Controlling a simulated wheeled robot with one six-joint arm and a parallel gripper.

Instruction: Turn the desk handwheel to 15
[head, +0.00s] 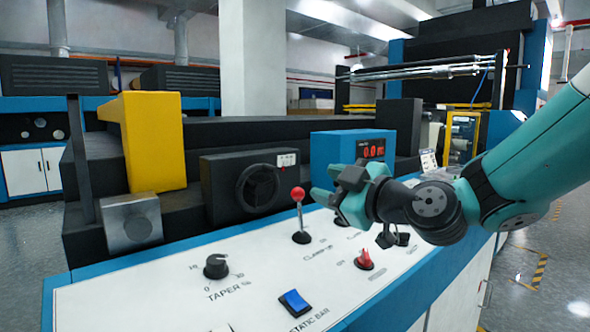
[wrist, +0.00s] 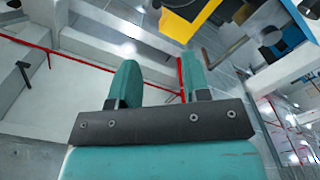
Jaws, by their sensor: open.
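The handwheel (head: 258,188) is a dark wheel on a black panel, behind the white desk top (head: 150,290). A small white counter plate (head: 287,160) with a red mark sits at its upper right; its figures are too small to read. My gripper (head: 325,182) is open and empty, to the right of the handwheel and apart from it in the picture. In the wrist view my gripper (wrist: 160,64) shows two separated teal fingers with nothing between them. I cannot make out the handwheel in the wrist view.
A red-knobbed lever (head: 299,200) stands just left of and below my gripper. The desk also carries a taper knob (head: 216,266), a blue rocker switch (head: 295,302) and a red knob (head: 364,259). A blue display box (head: 345,150) stands behind my gripper.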

